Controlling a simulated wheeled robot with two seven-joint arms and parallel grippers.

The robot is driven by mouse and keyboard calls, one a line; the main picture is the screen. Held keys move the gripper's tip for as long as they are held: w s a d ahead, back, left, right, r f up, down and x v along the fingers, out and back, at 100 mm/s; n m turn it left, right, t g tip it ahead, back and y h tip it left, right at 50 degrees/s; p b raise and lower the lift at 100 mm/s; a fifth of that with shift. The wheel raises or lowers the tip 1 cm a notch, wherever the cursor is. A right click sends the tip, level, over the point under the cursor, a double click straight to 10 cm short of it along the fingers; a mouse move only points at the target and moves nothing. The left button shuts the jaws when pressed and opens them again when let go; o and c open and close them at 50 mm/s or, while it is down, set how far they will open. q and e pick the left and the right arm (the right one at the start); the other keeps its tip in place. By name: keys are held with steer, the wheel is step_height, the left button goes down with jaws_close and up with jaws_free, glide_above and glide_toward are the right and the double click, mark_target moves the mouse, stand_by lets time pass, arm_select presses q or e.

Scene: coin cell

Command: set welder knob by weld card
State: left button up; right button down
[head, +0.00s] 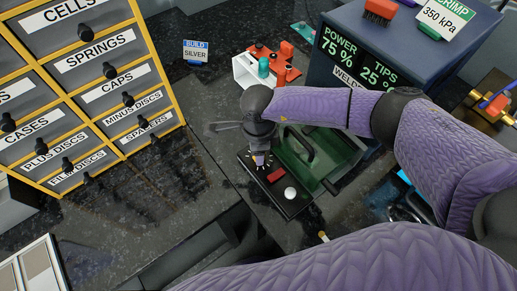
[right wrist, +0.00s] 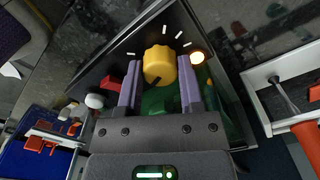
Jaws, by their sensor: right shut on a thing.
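The welder knob (right wrist: 160,63) is yellow and round, with a dark mark on its near edge and white ticks around its far side. It sits on a black panel (head: 243,158). My right gripper (right wrist: 159,80) is shut on the knob, a purple finger on each side. In the head view the gripper (head: 259,160) covers most of the knob. A dark display (head: 352,62) on the blue box reads POWER 75%, TIPS 25 and part of WELD; my arm hides its lower part. My left gripper is not in view.
A red switch (head: 277,174) and a white button (head: 290,193) sit beside the knob; a lit lamp (right wrist: 197,57) is at its right in the wrist view.

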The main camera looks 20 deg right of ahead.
steer(key=shift+n+b, duration=0.3)
steer(key=shift+n, duration=0.9)
steer(key=shift+c, duration=1.2)
jaws_free()
step_height(320, 180, up, 9)
steer(key=shift+r+p, duration=0.1)
steer(key=shift+p, duration=1.15)
steer(key=shift+r, duration=0.4)
